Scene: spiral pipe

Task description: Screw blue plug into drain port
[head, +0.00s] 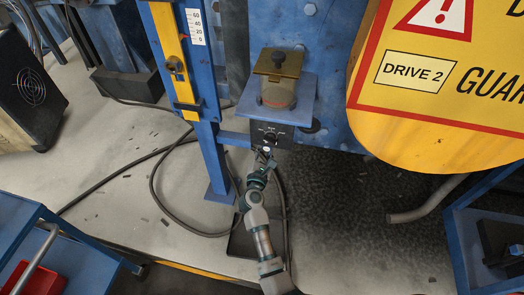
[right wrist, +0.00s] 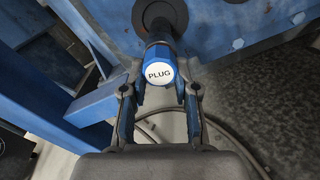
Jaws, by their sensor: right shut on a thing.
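The blue plug (right wrist: 161,52) has a white end face marked PLUG and shows in the middle of the right wrist view. My right gripper (right wrist: 163,88) is shut on it, with one finger on each side. Behind the plug is a dark round drain port (right wrist: 180,13) on a blue plate. The plug lines up with the port and a dark stem shows between them; how deep it sits is hidden. In the head view my right gripper (head: 265,156) reaches up to the small dark port area below the blue bracket. My left gripper is not in view.
A blue post (head: 210,150) with a yellow strip stands left of the port. A yellow DRIVE 2 guard (head: 430,135) hangs at the right. Black cables (head: 157,190) loop on the floor. A blue cart with a red bin (head: 42,279) is at lower left.

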